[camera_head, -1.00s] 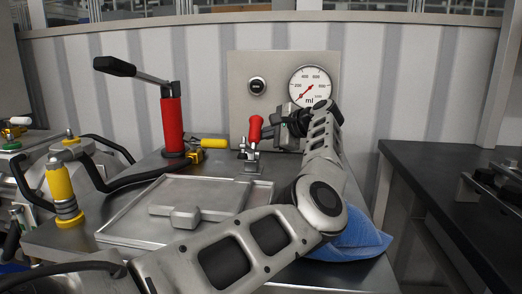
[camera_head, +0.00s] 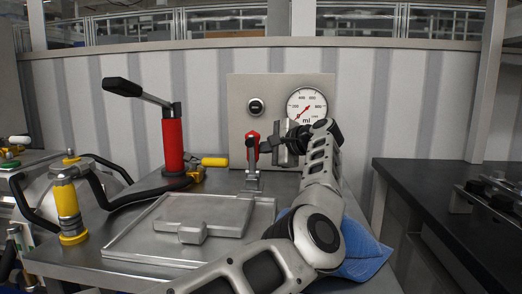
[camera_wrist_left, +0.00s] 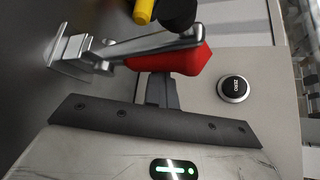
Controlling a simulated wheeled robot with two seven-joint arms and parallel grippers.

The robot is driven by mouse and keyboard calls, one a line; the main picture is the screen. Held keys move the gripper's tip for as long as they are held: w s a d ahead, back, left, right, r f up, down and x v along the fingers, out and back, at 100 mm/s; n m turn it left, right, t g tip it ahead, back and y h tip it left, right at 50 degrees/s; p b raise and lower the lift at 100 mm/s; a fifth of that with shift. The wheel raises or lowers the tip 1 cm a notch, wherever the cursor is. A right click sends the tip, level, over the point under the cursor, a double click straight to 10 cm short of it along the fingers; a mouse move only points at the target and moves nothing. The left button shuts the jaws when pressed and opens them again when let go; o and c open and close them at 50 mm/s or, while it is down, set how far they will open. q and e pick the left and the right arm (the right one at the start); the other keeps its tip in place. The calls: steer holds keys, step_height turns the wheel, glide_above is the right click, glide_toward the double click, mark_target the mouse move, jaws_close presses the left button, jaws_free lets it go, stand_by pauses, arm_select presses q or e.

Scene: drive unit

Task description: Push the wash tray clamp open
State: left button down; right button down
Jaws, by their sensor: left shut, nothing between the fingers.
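The wash tray clamp has a red handle (camera_head: 252,141) and a metal base (camera_head: 253,182), at the back edge of the wash tray (camera_head: 125,240). The handle stands about upright. My left gripper (camera_head: 267,146) is shut and empty, right beside the handle on its right. In the left wrist view the red handle (camera_wrist_left: 188,62) and metal linkage (camera_wrist_left: 120,47) lie just beyond my closed fingers (camera_wrist_left: 160,90), which appear to touch or nearly touch the handle. The exact contact is hidden. My right gripper is not in view.
A red pump with a black lever (camera_head: 173,145) and a yellow-handled valve (camera_head: 212,162) stand left of the clamp. Behind is a panel with a gauge (camera_head: 307,106) and ZERO button (camera_head: 255,106).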

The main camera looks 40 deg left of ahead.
arm_select(q)
steer(key=shift+s+d, duration=0.1)
steer(key=shift+d, duration=0.1)
stand_by(0.4)
